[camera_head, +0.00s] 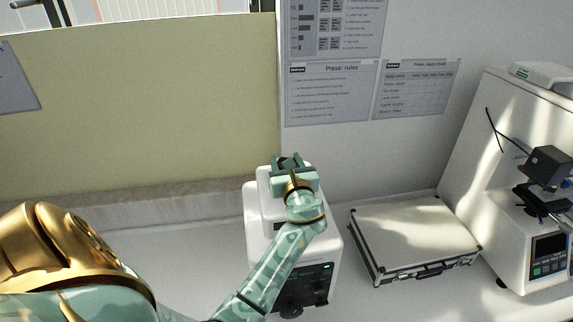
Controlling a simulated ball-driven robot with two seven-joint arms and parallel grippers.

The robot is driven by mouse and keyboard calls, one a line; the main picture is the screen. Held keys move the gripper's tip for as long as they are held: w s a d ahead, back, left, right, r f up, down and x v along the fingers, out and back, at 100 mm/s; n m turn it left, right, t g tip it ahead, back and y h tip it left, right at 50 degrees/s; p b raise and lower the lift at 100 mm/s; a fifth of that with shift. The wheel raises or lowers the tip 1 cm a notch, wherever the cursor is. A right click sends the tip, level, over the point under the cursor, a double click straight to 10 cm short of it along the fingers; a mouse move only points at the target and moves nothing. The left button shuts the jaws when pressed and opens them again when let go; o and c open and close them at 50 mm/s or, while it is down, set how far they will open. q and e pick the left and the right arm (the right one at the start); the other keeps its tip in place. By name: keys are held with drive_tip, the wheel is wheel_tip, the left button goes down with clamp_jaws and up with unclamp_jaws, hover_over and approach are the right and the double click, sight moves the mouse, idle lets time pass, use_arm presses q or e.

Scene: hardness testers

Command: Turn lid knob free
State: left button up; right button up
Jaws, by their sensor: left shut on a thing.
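A white machine (252,215) with a dark control panel on its front stands on the bench against the wall. My left gripper (287,163) is over the top of this machine, and its arm comes in from the lower left. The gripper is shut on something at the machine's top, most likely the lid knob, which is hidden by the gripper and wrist. A dark green part shows at the fingers. The machine's lid is mostly covered by my arm, so I cannot tell how it sits. My right gripper is not in view.
A silver-edged flat case (415,235) lies closed on the bench right of the machine. A white tester (535,170) with a black head and keypad stands at the far right. Printed sheets (330,95) hang on the wall. Bare bench lies left of the machine.

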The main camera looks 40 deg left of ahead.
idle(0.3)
use_arm(q)
drive_tip(key=o, duration=1)
